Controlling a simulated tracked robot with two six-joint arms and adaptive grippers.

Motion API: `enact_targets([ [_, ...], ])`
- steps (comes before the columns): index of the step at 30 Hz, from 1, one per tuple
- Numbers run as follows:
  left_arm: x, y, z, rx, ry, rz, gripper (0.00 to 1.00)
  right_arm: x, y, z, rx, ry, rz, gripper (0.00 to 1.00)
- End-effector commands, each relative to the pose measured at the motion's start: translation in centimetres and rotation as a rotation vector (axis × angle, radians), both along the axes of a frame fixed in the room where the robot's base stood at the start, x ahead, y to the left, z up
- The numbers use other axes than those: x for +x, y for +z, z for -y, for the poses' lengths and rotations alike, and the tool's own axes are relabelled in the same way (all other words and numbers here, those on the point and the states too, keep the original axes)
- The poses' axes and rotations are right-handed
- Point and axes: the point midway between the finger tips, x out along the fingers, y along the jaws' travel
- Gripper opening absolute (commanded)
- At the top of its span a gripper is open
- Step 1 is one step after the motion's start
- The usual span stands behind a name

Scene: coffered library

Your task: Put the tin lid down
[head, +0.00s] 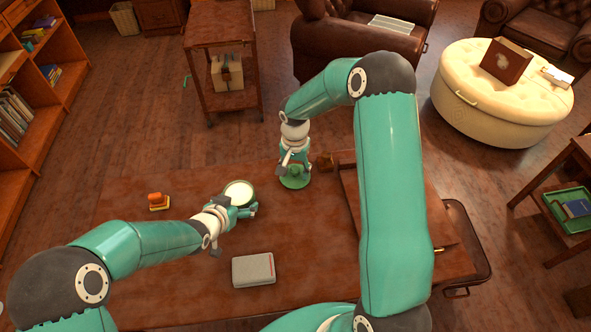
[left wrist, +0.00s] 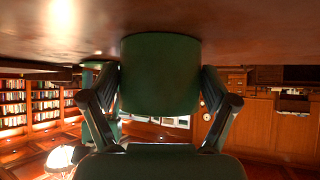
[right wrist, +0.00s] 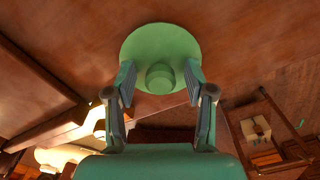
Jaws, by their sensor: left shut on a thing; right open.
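The tin lid (head: 294,183) is a green disc with a round knob. It appears to lie flat on the brown table, right of the tin. My right gripper (head: 292,168) is above it. In the right wrist view, the open fingers (right wrist: 160,82) stand either side of the knob of the lid (right wrist: 160,45), with gaps between. The green tin (head: 238,193) stands upright on the table, open at the top with a pale inside. My left gripper (head: 240,210) is shut on its side; the tin wall (left wrist: 160,75) fills the space between the fingers in the left wrist view.
An orange-topped block (head: 158,200) lies left on the table (head: 190,270). A grey box (head: 254,270) lies near the front. Table between tin and block is clear.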

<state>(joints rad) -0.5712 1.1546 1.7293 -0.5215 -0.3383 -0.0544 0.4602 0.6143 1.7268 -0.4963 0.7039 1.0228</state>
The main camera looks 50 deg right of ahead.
Motion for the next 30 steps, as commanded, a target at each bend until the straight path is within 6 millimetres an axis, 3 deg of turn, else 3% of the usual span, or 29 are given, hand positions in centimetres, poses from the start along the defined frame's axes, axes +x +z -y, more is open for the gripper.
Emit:
enact_targets([
  [18, -0.1, -0.2, -0.1, 0.003, -0.001, -0.002, 0.55, 0.1, 10.4, 0.0, -0.001, 0.000, 0.004, 0.54],
  [23, -0.1, -0.2, -0.1, 0.003, -0.001, -0.002, 0.55, 0.1, 11.6, 0.0, 0.000, 0.000, 0.001, 0.54],
  [30, -0.1, -0.2, -0.1, 0.003, -0.001, -0.002, 0.55, 0.0, 11.8, 0.0, 0.000, 0.001, 0.001, 0.54],
])
